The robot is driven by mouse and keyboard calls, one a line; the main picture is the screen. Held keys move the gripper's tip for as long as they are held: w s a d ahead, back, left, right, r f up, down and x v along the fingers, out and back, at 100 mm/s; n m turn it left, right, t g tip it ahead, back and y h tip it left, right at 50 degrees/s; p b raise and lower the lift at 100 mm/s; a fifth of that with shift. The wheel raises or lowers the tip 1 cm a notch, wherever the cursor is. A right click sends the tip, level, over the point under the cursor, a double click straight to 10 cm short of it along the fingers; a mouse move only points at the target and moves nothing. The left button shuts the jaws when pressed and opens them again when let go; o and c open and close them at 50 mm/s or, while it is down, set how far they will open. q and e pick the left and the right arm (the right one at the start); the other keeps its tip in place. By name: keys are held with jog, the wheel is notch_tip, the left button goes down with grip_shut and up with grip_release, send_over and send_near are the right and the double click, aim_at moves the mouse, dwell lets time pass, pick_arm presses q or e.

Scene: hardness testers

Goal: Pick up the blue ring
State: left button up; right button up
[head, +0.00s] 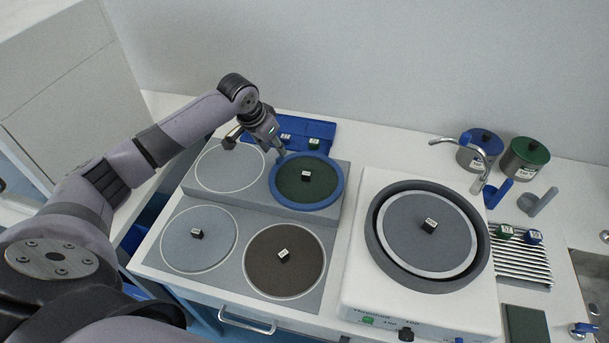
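The blue ring (340,182) lies flat around a dark green disc (290,184) on the back right place of the grey plate stand. A small black cube with a white label sits on the disc. My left gripper (274,152) reaches in from the back left and points down at the ring's upper left edge. Its fingers look a little apart, with nothing seen between them. Whether a fingertip touches the ring cannot be told. My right gripper is not in view.
A blue tray (322,130) with small labelled cubes lies behind the ring. Other round discs, grey (215,250) and brown (265,265), lie nearby. A white machine with a round bowl (378,250) stands to the right. Lidded pots, a tap and a sink are further right.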

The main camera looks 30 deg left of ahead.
pick_arm(q)
jog(key=shift+p+x, duration=0.6)
jog(key=shift+x, duration=2.15)
jog(key=shift+a+r, duration=0.1)
jog(key=shift+c, duration=0.3)
grip_shut()
